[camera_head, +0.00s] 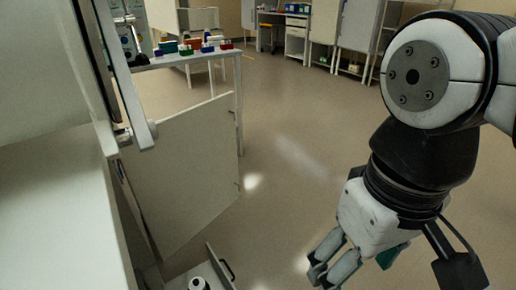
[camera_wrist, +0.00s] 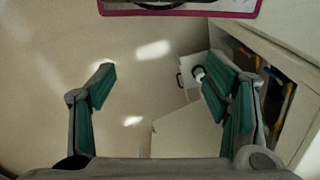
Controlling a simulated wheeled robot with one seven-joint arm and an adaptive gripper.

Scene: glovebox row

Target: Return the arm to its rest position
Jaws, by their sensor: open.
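My arm comes in from the right of the head view, its white and black links bent downward. My gripper (camera_head: 342,264) hangs at the lower right over open floor, with grey fingers and a teal pad showing. In the wrist view my gripper (camera_wrist: 158,72) has its teal-lined fingers spread wide. The gripper appears to touch nothing.
A white cabinet door (camera_head: 185,170) stands open at left. Below it is a pulled-out drawer (camera_head: 228,268) holding a white round item (camera_head: 198,284). A magenta-edged board (camera_wrist: 200,13) crosses the wrist view's top. The middle floor is clear.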

